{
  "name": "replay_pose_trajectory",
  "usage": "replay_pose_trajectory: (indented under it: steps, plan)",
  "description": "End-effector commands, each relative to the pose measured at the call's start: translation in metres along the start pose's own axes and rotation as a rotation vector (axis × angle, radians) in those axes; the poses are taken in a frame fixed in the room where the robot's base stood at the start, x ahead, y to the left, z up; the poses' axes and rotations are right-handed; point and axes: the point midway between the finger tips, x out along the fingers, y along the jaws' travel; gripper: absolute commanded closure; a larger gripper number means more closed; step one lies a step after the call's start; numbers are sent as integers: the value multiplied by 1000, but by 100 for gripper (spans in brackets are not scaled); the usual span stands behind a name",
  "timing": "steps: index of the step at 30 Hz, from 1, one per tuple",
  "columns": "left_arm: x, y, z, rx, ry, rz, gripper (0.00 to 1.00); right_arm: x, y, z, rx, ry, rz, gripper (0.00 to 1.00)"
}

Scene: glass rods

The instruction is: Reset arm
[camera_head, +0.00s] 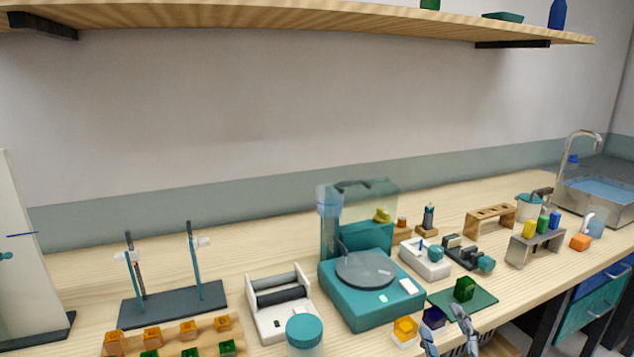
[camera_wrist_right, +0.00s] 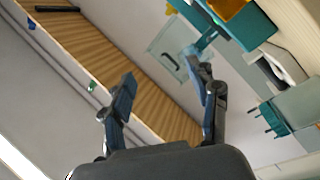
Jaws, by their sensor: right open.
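My right gripper (camera_head: 443,322) is at the bottom of the head view, right of centre, at the front of the bench. Its two fingers are spread with nothing between them. In the right wrist view the open fingers (camera_wrist_right: 160,72) also stand apart and empty, with the wooden shelf, wall and bench equipment behind them. A green block (camera_head: 464,289) on a dark green mat (camera_head: 483,301) lies just beyond the fingers in the head view. My left gripper does not show.
A teal machine with a round plate (camera_head: 365,270) stands mid-bench, close to the gripper. An orange block (camera_head: 405,329) is left of the gripper. A dark stand (camera_head: 175,304) is at left, a sink (camera_head: 600,190) at far right. A wooden shelf (camera_head: 300,22) hangs above.

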Motion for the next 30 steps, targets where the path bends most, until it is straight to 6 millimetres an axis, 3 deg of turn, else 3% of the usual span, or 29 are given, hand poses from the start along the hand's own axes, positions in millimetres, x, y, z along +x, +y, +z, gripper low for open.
replay_pose_trajectory:
  steps: [1, 4, 6, 9, 15, 21, 30]
  plan:
    - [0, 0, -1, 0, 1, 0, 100, -18, -18, 25, 99, -131, -51, 40]
    - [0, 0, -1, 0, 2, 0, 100, -62, -57, 69, 269, -390, -168, 40]
    - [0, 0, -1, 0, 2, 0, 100, -99, -85, 91, 368, -558, -257, 40]
    - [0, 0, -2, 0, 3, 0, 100, -149, -117, 106, 471, -746, -372, 40]
    - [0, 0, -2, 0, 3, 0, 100, -232, -158, 111, 598, -1012, -564, 40]
    - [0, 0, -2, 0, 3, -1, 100, -301, -180, 99, 677, -1206, -732, 40]
    - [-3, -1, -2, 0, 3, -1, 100, -295, -244, 144, 663, -1236, -754, 40]
